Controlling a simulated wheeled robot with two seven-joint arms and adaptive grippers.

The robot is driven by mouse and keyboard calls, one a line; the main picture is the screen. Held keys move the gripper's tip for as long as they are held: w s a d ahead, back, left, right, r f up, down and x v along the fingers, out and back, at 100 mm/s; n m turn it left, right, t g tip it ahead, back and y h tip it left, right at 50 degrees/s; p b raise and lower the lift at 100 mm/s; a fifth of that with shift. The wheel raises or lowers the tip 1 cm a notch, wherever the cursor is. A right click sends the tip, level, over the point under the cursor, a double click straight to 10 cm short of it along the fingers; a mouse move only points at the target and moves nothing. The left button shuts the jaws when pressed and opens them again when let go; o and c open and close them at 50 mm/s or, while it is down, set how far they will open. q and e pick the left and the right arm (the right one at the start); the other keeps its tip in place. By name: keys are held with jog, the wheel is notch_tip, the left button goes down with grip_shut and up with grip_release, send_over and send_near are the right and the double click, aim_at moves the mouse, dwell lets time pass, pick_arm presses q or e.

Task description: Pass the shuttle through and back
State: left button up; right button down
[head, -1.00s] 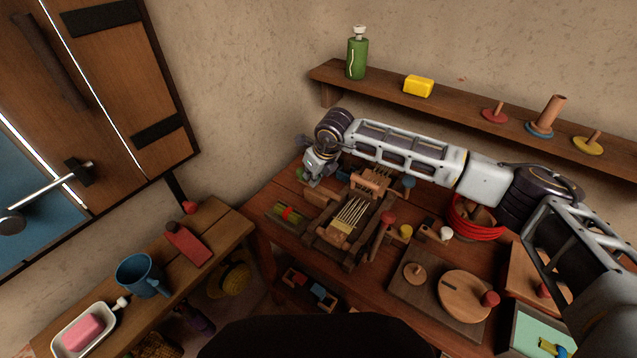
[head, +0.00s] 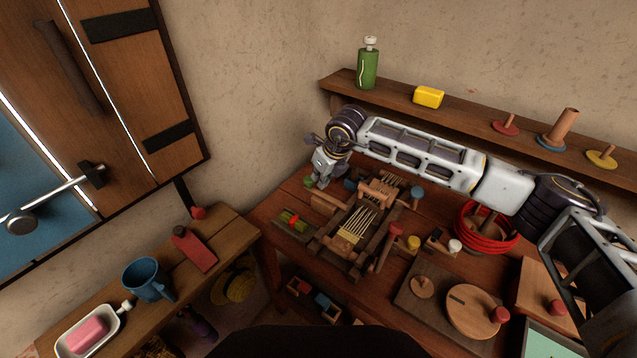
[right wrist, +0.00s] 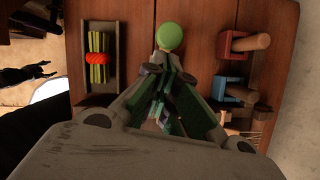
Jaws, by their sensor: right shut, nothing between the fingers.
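A small wooden loom (head: 352,238) with pale warp threads stands on the table in the head view. A shallow wooden tray (head: 284,225) with a green bundle (head: 293,218) tied in red lies to its left; the bundle also shows in the right wrist view (right wrist: 99,58). I cannot tell which piece is the shuttle. My right gripper (head: 317,183) is shut and empty, low over the table behind the loom's left end. In the right wrist view its fingertips (right wrist: 160,72) are beside a round green knob (right wrist: 169,34); contact is unclear. My left gripper is out of view.
Red (right wrist: 237,43) and blue (right wrist: 236,90) blocks with wooden handles lie right of the fingers in the wrist view. A red-ringed basket (head: 487,233) and a round board (head: 472,311) stand right of the loom. A shelf (head: 470,112) runs along the wall.

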jog(key=v, duration=0.8)
jog(key=shift+d, duration=0.3)
jog(key=shift+s+r, duration=0.1)
jog(key=shift+s, duration=0.05)
